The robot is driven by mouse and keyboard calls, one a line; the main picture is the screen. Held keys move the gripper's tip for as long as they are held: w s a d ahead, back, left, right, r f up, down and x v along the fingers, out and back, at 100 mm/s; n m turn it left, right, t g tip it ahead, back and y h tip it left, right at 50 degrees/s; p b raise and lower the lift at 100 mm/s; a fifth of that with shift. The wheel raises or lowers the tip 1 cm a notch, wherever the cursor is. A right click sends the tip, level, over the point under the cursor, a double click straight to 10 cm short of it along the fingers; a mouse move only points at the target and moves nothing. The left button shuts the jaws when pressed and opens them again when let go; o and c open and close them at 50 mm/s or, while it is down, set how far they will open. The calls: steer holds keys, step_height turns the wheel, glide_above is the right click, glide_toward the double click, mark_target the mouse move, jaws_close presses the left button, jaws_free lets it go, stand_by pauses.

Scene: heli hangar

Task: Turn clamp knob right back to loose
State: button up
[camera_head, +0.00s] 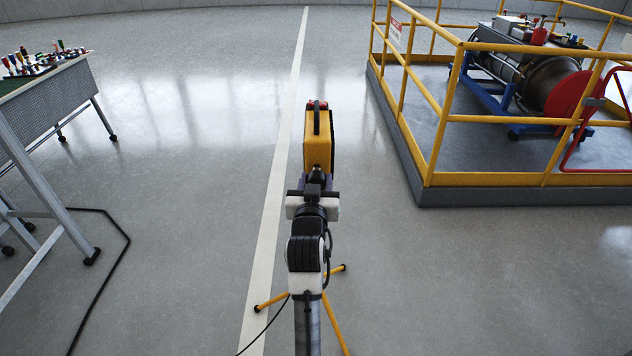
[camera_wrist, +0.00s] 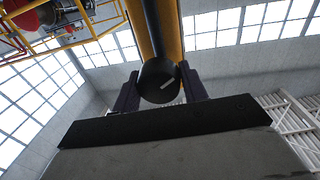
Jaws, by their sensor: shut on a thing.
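The clamp knob (camera_wrist: 159,81) is a round black knob with a short white mark on its end face, in the middle of the wrist view. The mark points toward the upper right. My gripper (camera_wrist: 160,93) is shut on the knob, one dark purple finger on each side. In the head view my gripper (camera_head: 316,183) is at the near end of a yellow and black unit (camera_head: 318,147), which stands above a tripod with yellow legs (camera_head: 336,325). My arm partly hides the tripod, and the knob is hard to make out there.
A yellow-railed platform (camera_head: 487,184) with an engine-like machine (camera_head: 540,80) stands at the right. A grey bench (camera_head: 45,103) on casters with small coloured items is at the left. A black cable (camera_head: 128,240) lies on the floor near it. The floor around the tripod is mostly clear.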

steer(key=n+p, duration=0.1)
steer(key=n, duration=0.5)
steer(key=shift+d+n+t+p, duration=0.1)
steer(key=shift+n+t+p, duration=0.2)
steer(key=shift+n+p, duration=0.1)
steer(key=n+y+p, duration=0.1)
steer(key=n, duration=0.6)
steer(key=shift+p, duration=0.3)
steer(key=n, duration=0.4)
steer(key=shift+f+n+y+b, duration=0.1)
steer(key=shift+n+y+b, duration=0.2)
steer(key=shift+n+b, duration=0.1)
steer(key=n+b, duration=0.1)
steer(key=n, duration=0.2)
steer(key=shift+n+y+b, duration=0.3)
steer(key=shift+b, duration=0.1)
steer(key=shift+n+b, duration=0.7)
steer(key=shift+n, duration=0.5)
steer(key=o, duration=0.9)
steer(key=shift+o, duration=0.2)
